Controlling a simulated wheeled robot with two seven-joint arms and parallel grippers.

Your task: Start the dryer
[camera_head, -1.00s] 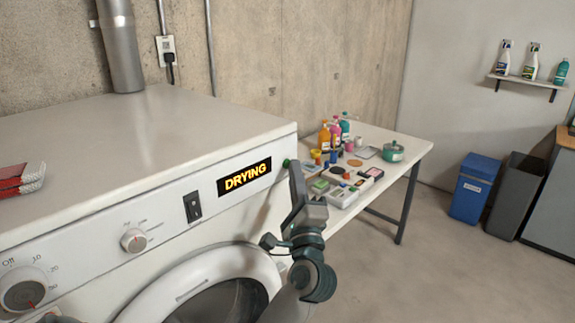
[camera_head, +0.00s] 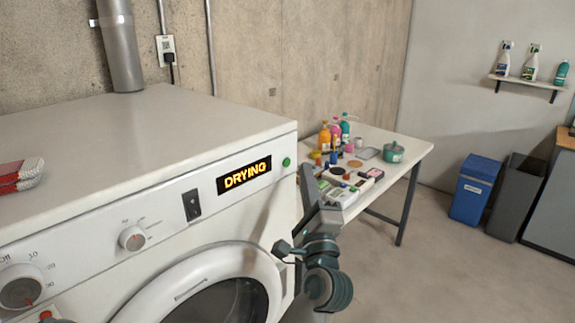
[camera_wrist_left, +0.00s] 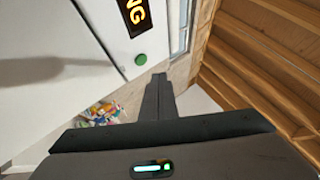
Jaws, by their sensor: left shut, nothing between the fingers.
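The white dryer (camera_head: 140,200) fills the left of the head view, and its lit display (camera_head: 244,176) reads "DRYING". A round green button (camera_head: 286,162) sits right of the display; it also shows in the left wrist view (camera_wrist_left: 141,59). A dark rocker switch (camera_head: 192,205), a small knob (camera_head: 132,238) and a larger dial (camera_head: 20,291) are on the same panel. The round door (camera_head: 205,290) appears closed. My left gripper (camera_head: 304,168) is shut and empty, just right of the green button and apart from it. My right gripper is not seen.
A white table (camera_head: 408,152) behind the dryer holds bottles, a green pot (camera_head: 394,152) and several small items. A blue bin (camera_head: 473,190) and a grey bin (camera_head: 517,195) stand at the right. A red-and-white item (camera_head: 18,176) lies on the dryer top. Open floor lies right of the dryer.

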